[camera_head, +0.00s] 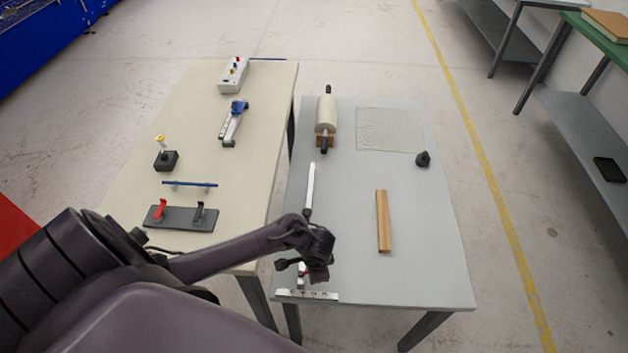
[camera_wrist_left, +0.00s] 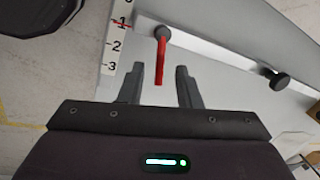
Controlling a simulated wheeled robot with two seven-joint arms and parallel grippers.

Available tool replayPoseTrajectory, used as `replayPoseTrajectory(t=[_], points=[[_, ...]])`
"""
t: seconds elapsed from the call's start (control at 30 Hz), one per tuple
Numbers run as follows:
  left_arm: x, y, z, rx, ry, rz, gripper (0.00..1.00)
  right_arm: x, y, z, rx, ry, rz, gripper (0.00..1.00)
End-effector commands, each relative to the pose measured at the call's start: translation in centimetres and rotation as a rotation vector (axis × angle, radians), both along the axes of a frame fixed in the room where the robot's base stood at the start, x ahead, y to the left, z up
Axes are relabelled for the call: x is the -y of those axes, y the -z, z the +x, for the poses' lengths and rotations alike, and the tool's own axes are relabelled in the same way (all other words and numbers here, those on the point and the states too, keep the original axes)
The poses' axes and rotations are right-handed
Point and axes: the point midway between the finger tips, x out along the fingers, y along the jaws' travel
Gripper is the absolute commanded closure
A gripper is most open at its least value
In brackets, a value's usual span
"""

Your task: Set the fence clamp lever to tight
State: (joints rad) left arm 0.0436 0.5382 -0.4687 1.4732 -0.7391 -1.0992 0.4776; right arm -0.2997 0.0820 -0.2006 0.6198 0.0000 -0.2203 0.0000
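The red fence clamp lever (camera_wrist_left: 160,60) hangs from a grey round pivot at the end of the long white fence bar (camera_wrist_left: 225,52) in the left wrist view. My left gripper (camera_wrist_left: 160,82) is open, with one finger on each side of the lever's free end; I see gaps, so it is not gripped. In the head view the left gripper (camera_head: 303,276) is over the near end of the grey table, and only a bit of red shows beneath it. The white fence bar (camera_head: 310,185) runs away from it. My right gripper is not in view.
A white numbered scale (camera_head: 307,295) lies at the table's near edge. A black knob (camera_wrist_left: 277,79) sits along the fence. A wooden strip (camera_head: 383,221), a roller (camera_head: 326,113) and a black knob-like piece (camera_head: 423,159) are on the grey table (camera_head: 435,270). Its right side is mostly free.

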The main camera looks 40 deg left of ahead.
Motion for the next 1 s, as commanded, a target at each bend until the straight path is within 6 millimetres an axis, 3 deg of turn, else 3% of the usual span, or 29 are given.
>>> replayPoseTrajectory(t=[0.1,0.4,0.67,0.87,1.0], points=[[-0.17,0.97,0.12,0.001,0.001,0.001,0.69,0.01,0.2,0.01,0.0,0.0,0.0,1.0],[-0.19,1.19,0.19,0.002,0.0,0.001,0.69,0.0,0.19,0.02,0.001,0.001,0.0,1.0],[-0.18,1.18,0.17,0.001,0.0,0.0,1.0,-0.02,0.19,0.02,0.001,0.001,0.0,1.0],[-0.15,1.12,0.09,0.002,0.029,0.001,1.0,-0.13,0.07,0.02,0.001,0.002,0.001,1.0],[0.1,1.09,-0.36,0.001,0.174,0.002,1.0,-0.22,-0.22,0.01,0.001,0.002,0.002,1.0]])
